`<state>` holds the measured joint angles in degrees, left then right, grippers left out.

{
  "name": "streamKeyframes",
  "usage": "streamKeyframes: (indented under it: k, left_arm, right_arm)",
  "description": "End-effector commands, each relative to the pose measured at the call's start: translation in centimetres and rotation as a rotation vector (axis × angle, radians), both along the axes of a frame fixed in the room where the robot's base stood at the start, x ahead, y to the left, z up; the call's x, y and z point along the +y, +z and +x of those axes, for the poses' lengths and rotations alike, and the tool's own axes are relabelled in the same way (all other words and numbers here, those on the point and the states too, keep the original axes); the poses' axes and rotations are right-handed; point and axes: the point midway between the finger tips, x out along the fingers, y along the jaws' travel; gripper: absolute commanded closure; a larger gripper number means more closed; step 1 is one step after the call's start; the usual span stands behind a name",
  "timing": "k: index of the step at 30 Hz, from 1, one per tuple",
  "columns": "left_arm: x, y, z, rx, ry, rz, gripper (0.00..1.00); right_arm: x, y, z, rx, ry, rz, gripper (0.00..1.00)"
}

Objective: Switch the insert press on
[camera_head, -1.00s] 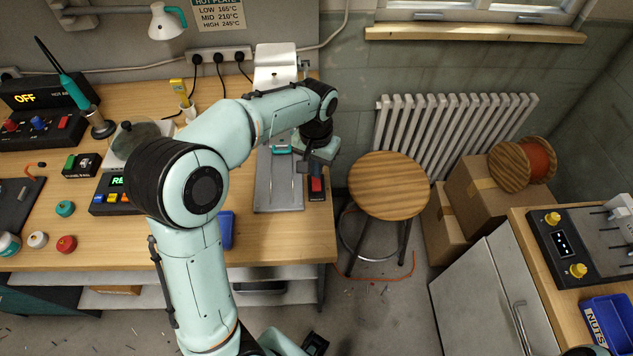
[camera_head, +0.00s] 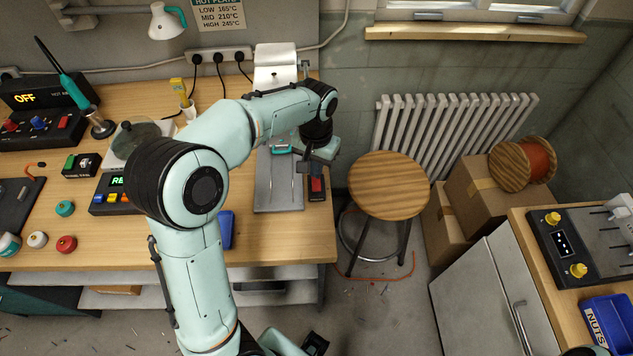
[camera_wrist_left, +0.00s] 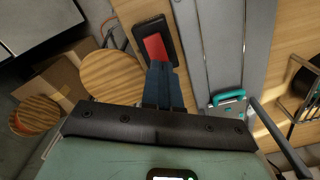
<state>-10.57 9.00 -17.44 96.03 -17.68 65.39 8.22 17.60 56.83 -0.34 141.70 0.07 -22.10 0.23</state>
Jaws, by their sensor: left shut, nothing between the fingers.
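The insert press (camera_head: 275,65) stands at the back right of the bench, with its grey base plate (camera_head: 279,195) reaching toward the front edge and a teal part on it. A black switch box with a red rocker (camera_head: 317,186) lies just right of the plate. My left gripper (camera_head: 309,167) is shut and empty, close above the box's far end. In the left wrist view its fingertips (camera_wrist_left: 160,68) overlap the near end of the red rocker (camera_wrist_left: 155,46); I cannot tell whether they touch it. My right gripper is not in view.
A wooden stool (camera_head: 388,185) stands right of the bench. The bench front right of the bin is clear.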

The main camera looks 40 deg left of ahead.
Motion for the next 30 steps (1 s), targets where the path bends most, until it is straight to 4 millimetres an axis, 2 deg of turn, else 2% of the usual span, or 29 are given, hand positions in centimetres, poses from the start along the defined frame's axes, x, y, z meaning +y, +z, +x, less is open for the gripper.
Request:
streamKeyframes:
  k: [30]
  left_arm:
    - [0.0,-1.6,0.0,0.001,0.000,0.000,1.00]
  right_arm:
    - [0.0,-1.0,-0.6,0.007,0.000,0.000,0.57]
